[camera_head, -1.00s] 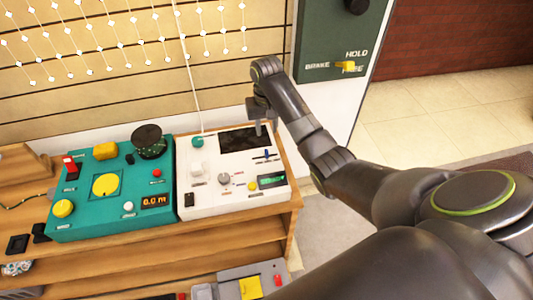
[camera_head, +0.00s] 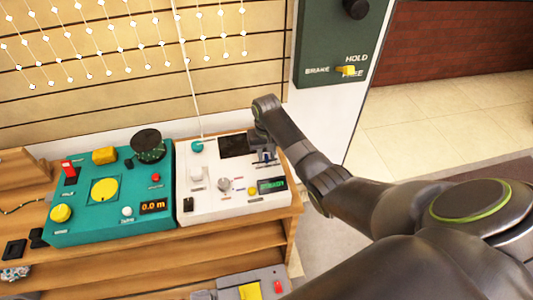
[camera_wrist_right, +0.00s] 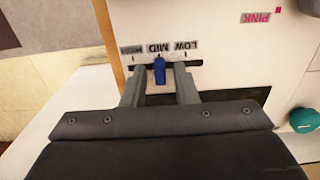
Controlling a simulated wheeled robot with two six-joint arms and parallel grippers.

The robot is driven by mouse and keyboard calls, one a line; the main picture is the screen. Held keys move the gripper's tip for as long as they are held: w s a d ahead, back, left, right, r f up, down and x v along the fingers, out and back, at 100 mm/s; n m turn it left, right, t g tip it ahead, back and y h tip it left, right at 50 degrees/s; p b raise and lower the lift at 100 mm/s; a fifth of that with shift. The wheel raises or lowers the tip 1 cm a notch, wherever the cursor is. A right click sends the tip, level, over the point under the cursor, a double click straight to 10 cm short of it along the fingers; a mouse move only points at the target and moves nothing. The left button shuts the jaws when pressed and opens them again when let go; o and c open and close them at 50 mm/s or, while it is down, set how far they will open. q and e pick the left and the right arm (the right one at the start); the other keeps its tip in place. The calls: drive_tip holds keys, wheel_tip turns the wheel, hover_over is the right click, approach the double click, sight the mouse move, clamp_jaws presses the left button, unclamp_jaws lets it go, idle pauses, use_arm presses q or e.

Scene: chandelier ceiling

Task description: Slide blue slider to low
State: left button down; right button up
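The blue slider (camera_wrist_right: 159,71) stands in its slot on the white control panel (camera_head: 208,209), in line with the MID label (camera_wrist_right: 157,48). The HIGH label (camera_wrist_right: 120,52) is to its left and the LOW label (camera_wrist_right: 185,46) to its right in the wrist view, with the lettering upside down. My right gripper (camera_wrist_right: 159,85) is open, with one finger on each side of the slider and gaps visible. In the head view my right gripper (camera_head: 264,155) is low over the panel's right part and hides the slider. My left gripper is not in view.
The white panel also carries a dark screen (camera_head: 234,145), a grey knob (camera_head: 224,185), a yellow button (camera_head: 252,191) and a green display (camera_head: 271,185). A teal panel (camera_head: 85,225) stands to its left on the wooden shelf (camera_head: 230,228). A pink label (camera_wrist_right: 255,17) shows nearby.

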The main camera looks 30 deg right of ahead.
sight(256, 163)
clamp_jaws()
drive_tip(key=a, duration=0.1)
drive_tip(key=a+p, duration=0.1)
drive_tip(key=a, duration=0.1)
drive_tip(key=shift+w+r, duration=0.2)
drive_tip(key=shift+w, duration=0.2)
drive_tip(key=shift+a+f, duration=0.1)
drive_tip(key=shift+a, duration=0.1)
drive_tip(key=shift+o, duration=1)
unclamp_jaws()
drive_tip(key=shift+w+a, duration=0.1)
